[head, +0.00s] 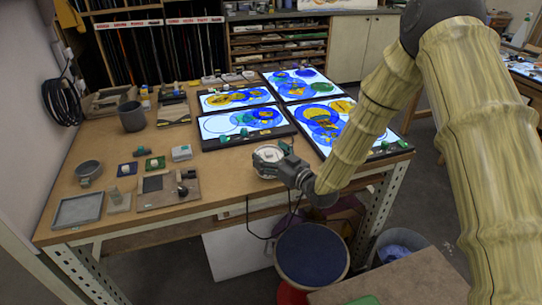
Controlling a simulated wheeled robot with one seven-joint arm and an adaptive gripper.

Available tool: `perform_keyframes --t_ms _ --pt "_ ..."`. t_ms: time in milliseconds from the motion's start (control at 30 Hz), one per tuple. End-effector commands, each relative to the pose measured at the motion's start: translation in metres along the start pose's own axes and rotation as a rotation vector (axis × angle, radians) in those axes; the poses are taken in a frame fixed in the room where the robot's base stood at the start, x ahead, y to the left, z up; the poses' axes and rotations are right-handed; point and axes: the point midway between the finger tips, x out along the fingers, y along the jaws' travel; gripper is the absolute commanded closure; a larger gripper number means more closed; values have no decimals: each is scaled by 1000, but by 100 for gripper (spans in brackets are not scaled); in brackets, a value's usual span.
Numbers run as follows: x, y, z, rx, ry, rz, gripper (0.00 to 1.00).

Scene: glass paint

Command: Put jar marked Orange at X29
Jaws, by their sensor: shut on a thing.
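My gripper (277,160) is low over the front of the wooden table, at the near edge of the light panels. It is shut on a small pale thing, mostly hidden by the fingers; I cannot tell whether this is the jar marked Orange. A round whitish dish or rim (268,151) shows right at the fingertips; I cannot tell whether it touches them. No label reading Orange and no mark X29 can be read in this view.
Lit panels with blue and yellow glass circles (325,122) fill the table's right part. A grey pot (132,116), a grey bowl (88,172), a flat grey tray (78,210) and a tool board (168,190) stand left. Bare wood (225,175) lies left of my gripper.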

Motion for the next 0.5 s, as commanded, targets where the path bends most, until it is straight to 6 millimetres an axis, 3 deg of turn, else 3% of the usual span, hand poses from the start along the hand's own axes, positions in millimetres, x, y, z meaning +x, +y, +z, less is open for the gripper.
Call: perform_keyframes --t_ms 500 --pt "0 0 14 -1 2 0 62"
